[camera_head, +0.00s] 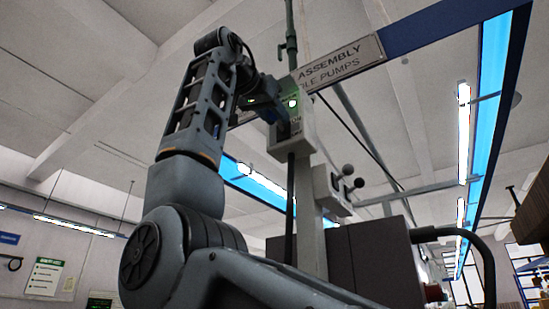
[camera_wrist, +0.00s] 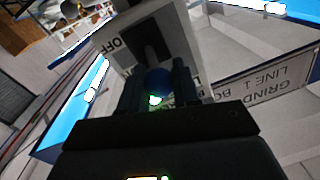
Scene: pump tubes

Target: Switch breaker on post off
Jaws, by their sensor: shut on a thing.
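The breaker is a light grey box (camera_head: 292,135) high on a post (camera_head: 307,215) in the head view, with a small green light on its front. In the wrist view, the box (camera_wrist: 187,35) is seen close up and rotated, with an "OFF" label beside a dark slot. A round blue knob (camera_wrist: 158,82) sits in front of the slot. My gripper (camera_wrist: 157,85) has a dark finger on each side of the knob and is shut on it. In the head view, my gripper (camera_head: 265,100) reaches the box front from the left and hides the knob.
A second grey box (camera_head: 330,190) with ball-ended levers is on the post below the breaker. An "ASSEMBLY" sign (camera_head: 340,62) hangs close behind on the right. A dark cabinet (camera_head: 370,262) stands lower right. The space left of my arm is open.

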